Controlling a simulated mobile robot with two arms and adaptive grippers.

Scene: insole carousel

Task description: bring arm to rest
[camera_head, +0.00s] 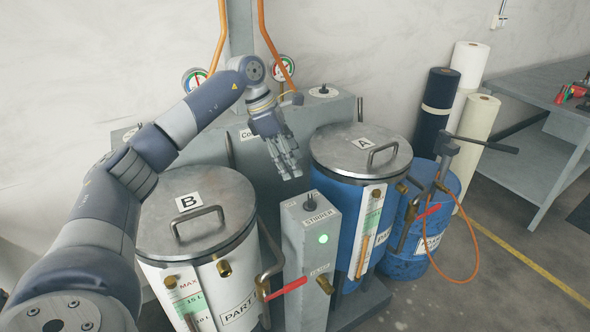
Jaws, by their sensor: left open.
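My left arm comes in from the left and reaches up and over the drum marked B (170,200). My left gripper (288,166) hangs in the air with its fingers pointing down, open and empty. It is in front of the grey cabinet (340,108), between drum B and the blue drum marked A (335,152). It looks to be above and behind the grey stirrer box (303,250), whose green light is lit. The gripper appears apart from the drums and the box. My right gripper is not in view.
Both drums have lids with raised handles, and valves with red levers (288,287) stick out in front. A blue barrel (408,262) with an orange hose stands at the right. Rolls (437,105) lean by the wall near a grey table (530,160). Orange pipes and gauges (194,79) are behind.

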